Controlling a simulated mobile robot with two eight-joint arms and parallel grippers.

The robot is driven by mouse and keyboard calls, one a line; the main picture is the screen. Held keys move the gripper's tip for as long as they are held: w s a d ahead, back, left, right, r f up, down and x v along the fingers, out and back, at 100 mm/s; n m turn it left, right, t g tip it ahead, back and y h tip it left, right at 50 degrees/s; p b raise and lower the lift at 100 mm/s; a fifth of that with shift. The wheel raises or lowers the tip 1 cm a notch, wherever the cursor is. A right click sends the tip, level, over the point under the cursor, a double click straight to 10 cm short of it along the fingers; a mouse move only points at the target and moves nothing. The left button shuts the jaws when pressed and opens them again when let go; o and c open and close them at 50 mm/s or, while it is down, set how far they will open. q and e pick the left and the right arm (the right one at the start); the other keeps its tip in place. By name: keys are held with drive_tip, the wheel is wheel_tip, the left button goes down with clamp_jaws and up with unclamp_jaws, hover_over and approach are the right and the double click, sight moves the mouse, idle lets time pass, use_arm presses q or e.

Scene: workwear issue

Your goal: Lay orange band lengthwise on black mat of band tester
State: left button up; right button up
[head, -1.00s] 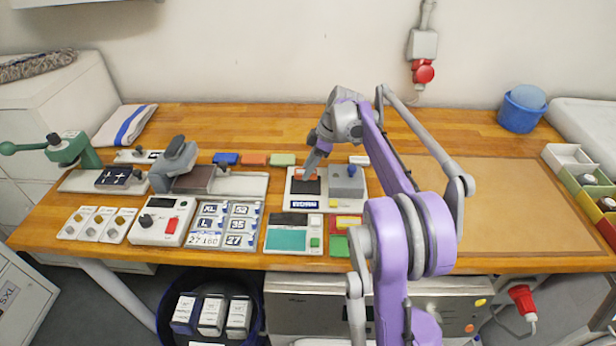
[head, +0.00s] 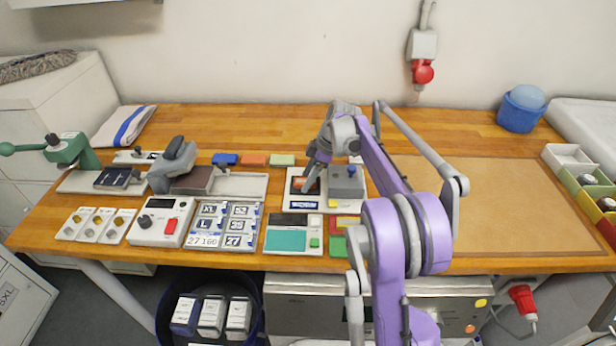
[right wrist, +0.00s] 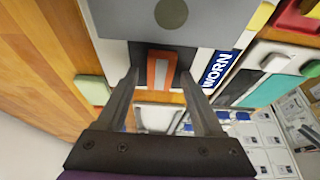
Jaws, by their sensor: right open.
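The band tester (head: 333,207) is a white plate with a grey block (head: 346,184) at its right and a WORN label at its front. The orange band (right wrist: 161,70), with a pale stripe down its middle, lies on the tester's black mat (right wrist: 140,56) in the right wrist view. Dark mat shows on both sides of it; I cannot tell whether it lies fully lengthwise. My right gripper (right wrist: 159,76) is open over it, one finger on each side, apart from the band. In the head view, my right gripper (head: 310,186) partly covers band and mat. My left gripper is not in view.
Blue, orange and green blocks (head: 254,160) lie behind the tester. A teal-screened device (head: 288,240) stands in front, with number tiles (head: 225,225) to its left. A brown board (head: 500,205) fills the right side of the wooden bench.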

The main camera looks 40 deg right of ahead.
drive_tip(key=p+v, duration=0.1)
drive_tip(key=v, duration=1.1)
drive_tip(key=s+a+f+m+h, duration=0.1)
drive_tip(key=s+a+f+m, duration=0.1)
drive_tip(key=s+a, duration=0.2)
drive_tip(key=s+a+f+m+h, duration=0.1)
drive_tip(key=s+a, duration=0.4)
drive_tip(key=a, duration=0.6)
drive_tip(key=s+a+f+m+h, duration=0.1)
drive_tip(key=s+a+f+m, duration=0.2)
drive_tip(key=a, duration=0.5)
drive_tip(key=shift+s+a+f+m+t, duration=0.15)
drive_tip(key=shift+s+m+t, duration=0.15)
drive_tip(key=shift+s, duration=0.45)
drive_tip(key=s+a+f+m+t, duration=0.1)
drive_tip(key=s+a+f+m, duration=0.2)
drive_tip(key=s+a+f, duration=0.2)
drive_tip(key=s+f, duration=0.3)
drive_tip(key=s, duration=0.2)
drive_tip(key=shift+t+h, duration=0.3)
drive_tip(key=shift+t, duration=0.1)
drive_tip(key=shift+a, duration=0.1)
